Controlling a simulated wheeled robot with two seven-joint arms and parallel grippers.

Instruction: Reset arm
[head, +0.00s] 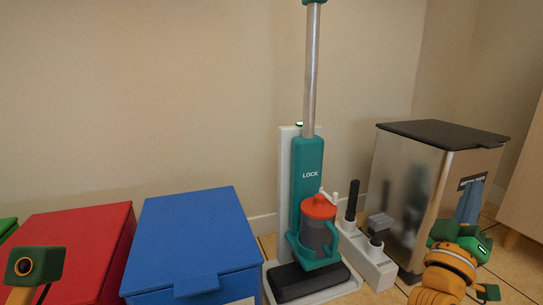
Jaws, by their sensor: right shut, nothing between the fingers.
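My right gripper (472,238) is at the lower right, in front of the steel bin (420,190). Its green and orange parts overlap the bin's lower right side in the picture. It is shut with nothing held; its fingertips are hard to make out. Part of my left arm (30,270) shows at the lower left edge, in front of the red bin (75,245). No left fingers show.
A blue lidded bin (190,235) stands right of the red one, with a green bin (8,226) at the far left. A green and grey upright vacuum (308,185) stands on its dock, attachments (378,240) beside it. A wall is behind.

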